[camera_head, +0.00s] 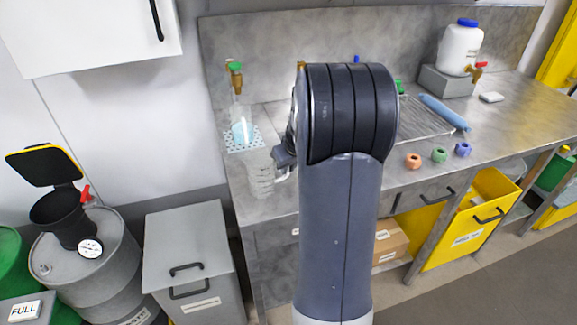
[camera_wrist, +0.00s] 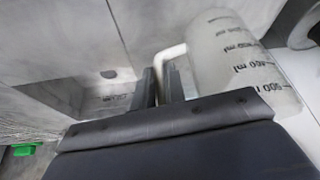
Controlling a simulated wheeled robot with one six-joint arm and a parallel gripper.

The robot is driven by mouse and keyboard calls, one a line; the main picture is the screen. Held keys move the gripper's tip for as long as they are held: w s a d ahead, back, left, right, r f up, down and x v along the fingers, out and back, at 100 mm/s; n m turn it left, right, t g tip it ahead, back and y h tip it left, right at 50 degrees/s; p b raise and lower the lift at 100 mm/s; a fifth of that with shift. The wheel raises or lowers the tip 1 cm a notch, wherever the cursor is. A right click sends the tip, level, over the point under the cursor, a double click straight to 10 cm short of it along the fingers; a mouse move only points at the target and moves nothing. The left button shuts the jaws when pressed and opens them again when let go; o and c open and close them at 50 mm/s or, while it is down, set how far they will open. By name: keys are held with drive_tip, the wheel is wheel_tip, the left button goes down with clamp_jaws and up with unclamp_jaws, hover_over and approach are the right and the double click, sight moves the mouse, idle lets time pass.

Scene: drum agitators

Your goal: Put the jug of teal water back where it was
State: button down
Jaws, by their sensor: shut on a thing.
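The jug (camera_head: 260,180) is clear, with dark volume marks, and shows at the left front of the steel counter, just left of my arm. I see no teal water in it. In the wrist view the jug (camera_wrist: 238,65) looks whitish, with its marks facing the camera. My gripper (camera_wrist: 160,82) is shut on the jug's pale handle (camera_wrist: 170,54). In the head view my gripper (camera_head: 284,158) is partly hidden by my own arm. I cannot tell whether the jug's base touches the counter.
A flask with pale teal liquid (camera_head: 241,130) stands on a perforated drip tray (camera_head: 245,144) below a green-topped tap (camera_head: 235,70). A white canister (camera_head: 460,48) stands at the back right.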

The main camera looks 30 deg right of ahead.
drive_tip(key=c, duration=1.5)
unclamp_jaws()
drive_tip(key=shift+o, duration=0.2)
drive_tip(key=shift+r, duration=0.25)
drive_tip(key=v, duration=1.1)
drive_tip(key=shift+s+r, duration=0.2)
drive_tip(key=shift+r, duration=0.1)
